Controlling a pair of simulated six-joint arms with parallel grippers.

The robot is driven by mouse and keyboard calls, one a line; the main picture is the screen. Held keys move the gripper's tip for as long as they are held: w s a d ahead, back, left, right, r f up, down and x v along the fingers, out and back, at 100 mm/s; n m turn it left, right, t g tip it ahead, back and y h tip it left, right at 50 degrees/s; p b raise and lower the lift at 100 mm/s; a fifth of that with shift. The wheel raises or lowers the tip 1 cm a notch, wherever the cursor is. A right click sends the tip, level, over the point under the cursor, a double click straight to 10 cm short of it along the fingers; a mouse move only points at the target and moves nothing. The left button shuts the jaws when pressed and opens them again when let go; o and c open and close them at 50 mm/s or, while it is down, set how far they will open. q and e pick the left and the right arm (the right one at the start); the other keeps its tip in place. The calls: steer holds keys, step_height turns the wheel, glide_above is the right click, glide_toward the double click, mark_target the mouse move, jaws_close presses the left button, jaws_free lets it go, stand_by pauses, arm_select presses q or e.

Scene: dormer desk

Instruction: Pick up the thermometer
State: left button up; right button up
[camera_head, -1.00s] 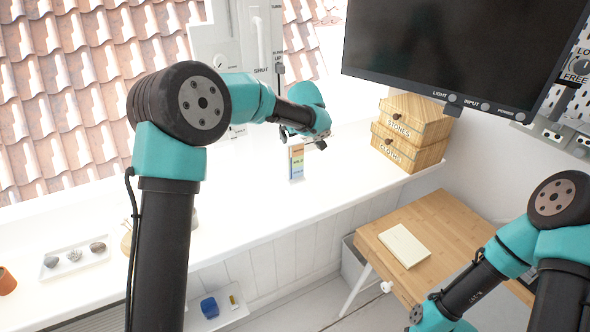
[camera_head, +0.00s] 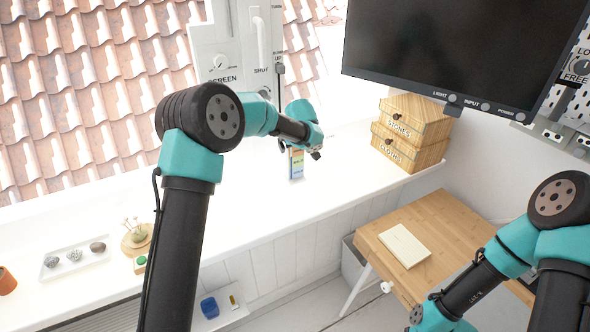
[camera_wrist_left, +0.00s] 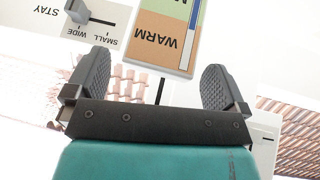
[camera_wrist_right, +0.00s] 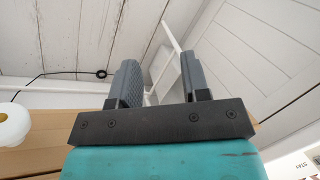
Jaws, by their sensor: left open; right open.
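The thermometer (camera_head: 296,166) is a small upright card with coloured bands, standing on the white sill. In the left wrist view the thermometer (camera_wrist_left: 160,38) shows an orange band marked WARM, a green band and a blue strip; its far end is cut off by the frame. My left gripper (camera_wrist_left: 157,76) is open and empty. The thermometer appears between and just beyond its fingertips, with no visible contact. In the head view the left gripper (camera_head: 302,150) is over the card's top. My right gripper (camera_wrist_right: 158,72) is open and empty, away from the sill.
Wooden boxes (camera_head: 411,132) stand right of the thermometer, under a dark monitor (camera_head: 455,45). A control panel (camera_head: 222,55) rises behind my left arm. The sill in front of the thermometer is clear.

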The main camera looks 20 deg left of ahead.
arm_select(q)
steer(key=x, duration=0.3)
steer(key=shift+w+a+f, duration=0.2)
steer(key=shift+f, duration=0.1)
steer(key=shift+c, duration=0.4)
steer(key=c, duration=1.3)
steer(key=shift+r, duration=0.15)
steer(key=shift+r, duration=1.45)
steer(key=shift+s+r, duration=0.1)
steer(key=shift+r, duration=0.2)
steer(key=s+d, duration=0.1)
steer(key=s, duration=0.4)
steer(key=s+d+r, duration=0.1)
steer(key=s+d, duration=0.1)
steer(key=s, duration=0.3)
steer(key=s+d, duration=0.1)
steer(key=s, duration=0.4)
steer(key=shift+s+d+r, duration=0.1)
steer(key=shift+d+r, duration=0.05)
steer(key=shift+d, duration=0.1)
